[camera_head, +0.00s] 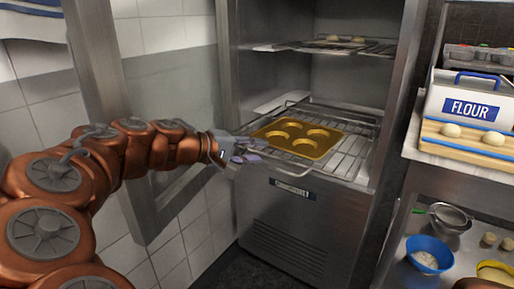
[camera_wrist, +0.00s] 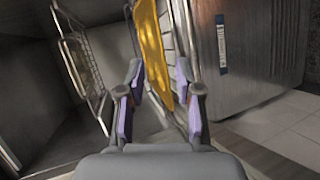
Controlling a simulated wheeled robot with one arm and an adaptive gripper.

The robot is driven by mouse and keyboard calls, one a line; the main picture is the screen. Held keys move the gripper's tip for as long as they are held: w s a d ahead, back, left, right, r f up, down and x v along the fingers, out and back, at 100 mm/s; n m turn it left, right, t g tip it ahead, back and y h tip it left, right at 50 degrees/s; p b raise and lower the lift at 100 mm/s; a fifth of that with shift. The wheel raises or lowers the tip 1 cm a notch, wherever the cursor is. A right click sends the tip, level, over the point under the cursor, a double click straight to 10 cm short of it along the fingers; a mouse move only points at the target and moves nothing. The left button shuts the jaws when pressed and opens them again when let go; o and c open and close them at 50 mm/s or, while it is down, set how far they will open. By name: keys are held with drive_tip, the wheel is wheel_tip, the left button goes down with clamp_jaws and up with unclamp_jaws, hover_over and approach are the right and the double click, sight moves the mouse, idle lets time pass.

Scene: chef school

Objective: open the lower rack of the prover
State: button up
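The prover (camera_head: 300,215) is a steel cabinet, with its door (camera_head: 100,70) standing open at the left in the head view. Its lower rack (camera_head: 352,155) is a wire shelf bearing a gold tray (camera_head: 330,147) with round hollows. The rack's front edge sits near the cabinet's front opening. My gripper (camera_head: 247,158) is at the rack's front left corner. In the wrist view my gripper (camera_wrist: 160,72) has its fingers apart, with the tray (camera_wrist: 152,45) and rack wires (camera_wrist: 183,35) seen between and beyond them. I cannot tell whether the fingers touch the rack.
An upper rack (camera_head: 374,49) with pale dough balls is above; it also shows in the wrist view (camera_wrist: 82,65). At the right are a flour box (camera_head: 470,103), a board with dough balls (camera_head: 465,145), a blue bowl (camera_head: 428,254) and a sieve (camera_head: 451,215). Dark floor lies before the prover.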

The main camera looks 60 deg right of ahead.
drive_tip(key=s+a+f+v, duration=0.1)
drive_tip(key=v, duration=0.7)
idle(0.4)
idle(0.9)
drive_tip(key=s+a+r+n+t+y+p, duration=0.2)
drive_tip(key=a+y+p, duration=0.2)
drive_tip(key=a+p, duration=0.5)
drive_tip(key=s+a+r+n+t+y+p, duration=0.1)
drive_tip(key=a+y+p, duration=0.3)
drive_tip(key=a+p, duration=0.6)
drive_tip(key=s+a+r+n+t+y+p, duration=0.2)
drive_tip(key=a+p, duration=0.7)
drive_tip(key=a, duration=0.5)
drive_tip(key=shift+s+r+n+t+y, duration=0.3)
drive_tip(key=shift+s+r+n+y, duration=0.2)
drive_tip(key=shift+s+n+y, duration=0.5)
